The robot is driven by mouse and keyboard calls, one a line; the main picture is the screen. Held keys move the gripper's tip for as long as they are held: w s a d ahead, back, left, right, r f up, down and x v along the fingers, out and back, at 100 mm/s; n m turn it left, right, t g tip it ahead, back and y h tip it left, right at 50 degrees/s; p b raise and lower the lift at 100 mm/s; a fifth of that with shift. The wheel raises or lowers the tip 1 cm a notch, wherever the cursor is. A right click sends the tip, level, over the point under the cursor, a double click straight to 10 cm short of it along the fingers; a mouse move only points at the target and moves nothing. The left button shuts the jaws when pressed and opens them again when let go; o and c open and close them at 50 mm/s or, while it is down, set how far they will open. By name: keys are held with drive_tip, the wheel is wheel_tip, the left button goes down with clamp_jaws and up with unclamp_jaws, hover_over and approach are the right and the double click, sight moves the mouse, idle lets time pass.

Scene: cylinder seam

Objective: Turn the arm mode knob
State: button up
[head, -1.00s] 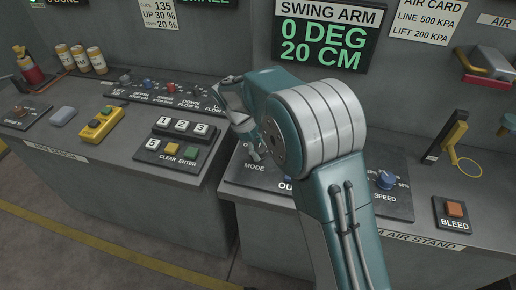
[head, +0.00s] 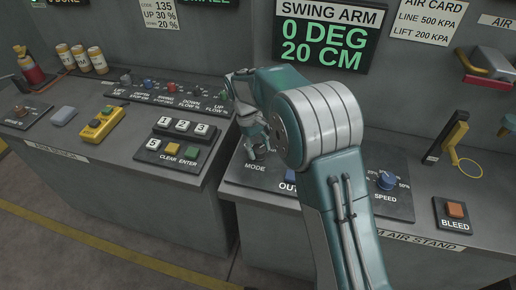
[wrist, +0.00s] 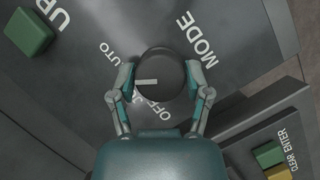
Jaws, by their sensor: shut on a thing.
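The arm mode knob (wrist: 160,74) is a dark round knob with a pale pointer line, in the middle of the wrist view. Its pointer lies level in that view. The words MODE, AUTO and OFF are printed around it; part of the lettering near OFF is hidden. My gripper (wrist: 160,80) has one finger on each side of the knob and is shut on it. In the head view my gripper (head: 260,148) points down at the panel above the MODE label (head: 255,168), and the knob is mostly hidden there by the fingers.
A green UP button (wrist: 29,32) sits beside the knob in the wrist view. In the head view, a keypad (head: 181,134) stands on the left console, and a blue speed knob (head: 386,180) and an orange bleed button (head: 455,209) are to the right. The display (head: 325,42) reads 0 DEG, 20 CM.

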drive_tip(key=shift+s+d+f+m+g+y, duration=0.1)
drive_tip(key=shift+f+m+g+y, duration=0.2)
drive_tip(key=shift+m, duration=0.7)
drive_tip(key=o, duration=1.2)
drive_tip(key=shift+r, duration=0.15)
drive_tip(key=v, duration=1.2)
